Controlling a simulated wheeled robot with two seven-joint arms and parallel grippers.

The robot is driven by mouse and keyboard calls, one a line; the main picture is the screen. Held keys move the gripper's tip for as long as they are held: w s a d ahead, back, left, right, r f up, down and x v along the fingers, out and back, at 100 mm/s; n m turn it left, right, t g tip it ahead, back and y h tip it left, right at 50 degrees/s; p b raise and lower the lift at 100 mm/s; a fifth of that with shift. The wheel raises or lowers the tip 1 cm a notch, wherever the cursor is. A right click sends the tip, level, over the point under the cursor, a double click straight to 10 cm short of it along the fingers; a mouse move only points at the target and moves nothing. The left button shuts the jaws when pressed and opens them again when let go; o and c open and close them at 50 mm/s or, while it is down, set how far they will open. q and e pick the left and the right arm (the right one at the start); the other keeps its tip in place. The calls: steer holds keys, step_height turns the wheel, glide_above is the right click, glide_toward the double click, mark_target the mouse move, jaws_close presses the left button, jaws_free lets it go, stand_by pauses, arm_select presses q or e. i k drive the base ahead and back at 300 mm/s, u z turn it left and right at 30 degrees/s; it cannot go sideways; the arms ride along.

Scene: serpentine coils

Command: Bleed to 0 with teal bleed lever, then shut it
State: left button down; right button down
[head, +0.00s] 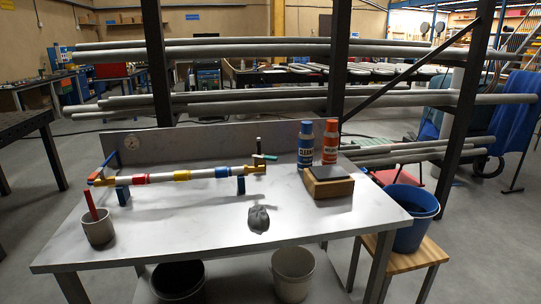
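A pipe assembly (208,174) with red, yellow and blue bands lies across the table on blue supports. At its right end, a dark green-teal lever (265,156) sits by a brass fitting (254,168), with a dark upright piece beside it. At its left end is another brass fitting (101,179) with a blue lever (108,158). Whether the teal lever is open or shut cannot be told. Neither of my grippers is in view.
A grey metal table (190,225) carries a grey cup (98,230) holding a red-handled item, a crumpled grey cloth (259,218), a wooden block (328,187) with a dark top, a blue bottle (305,146) and an orange bottle (330,142). The front middle is clear.

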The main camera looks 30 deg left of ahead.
mark_target(268, 158)
steer(key=k, duration=0.4)
steer(key=u, duration=1.6)
steer(key=i, duration=1.1)
steer(key=z, duration=1.55)
